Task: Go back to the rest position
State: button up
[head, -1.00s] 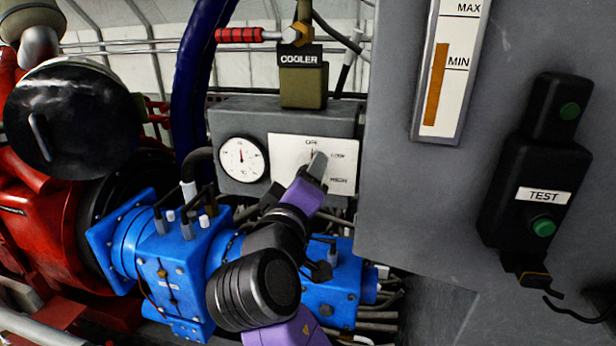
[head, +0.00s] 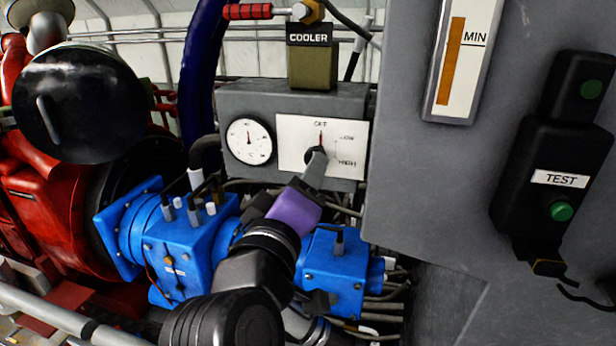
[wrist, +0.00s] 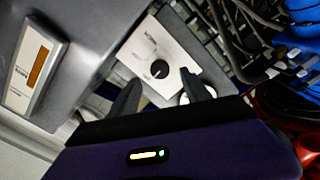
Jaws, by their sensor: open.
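My gripper (head: 318,170) is in front of the control box in the head view, just below the selector panel (head: 345,133). In the wrist view its two dark fingers (wrist: 162,93) stand apart with nothing between them, so it is open. The black selector knob (wrist: 159,69) shows beyond the fingertips and looks clear of them. In the head view the knob (head: 316,153) is partly hidden by my gripper, and its red mark points up at OFF.
Blue pump blocks (head: 180,255) lie below, close to my arm. A large grey cabinet (head: 420,190) with a level gauge (head: 462,60) and TEST box (head: 555,185) stands right.

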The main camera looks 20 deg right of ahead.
dwell(0.4)
jog(key=w+a+r+n+t+y, duration=0.2)
jog(key=a+n+t+y, duration=0.1)
jog(key=a+t+y, duration=0.3)
jog(key=s+a+f+y, duration=0.3)
jog(key=s+f+y, duration=0.4)
jog(key=f, duration=0.5)
jog(key=s+d+f+m+g, duration=0.2)
jog(key=s+d+f, duration=0.2)
jog(key=s, duration=0.7)
jog(key=s+d+f+m+g+h, duration=0.1)
jog(key=s+d+f, duration=0.4)
jog(key=s, duration=0.5)
jog(key=s+d+f+m+g+h, duration=0.1)
jog(key=s+d+f+m, duration=0.3)
jog(key=s+f, duration=0.4)
jog(key=s+g, duration=0.1)
jog(key=s, duration=0.2)
jog(key=shift+s+d+f+g, duration=0.15)
jog(key=shift+s+g, duration=0.15)
jog(key=shift+g, duration=0.1)
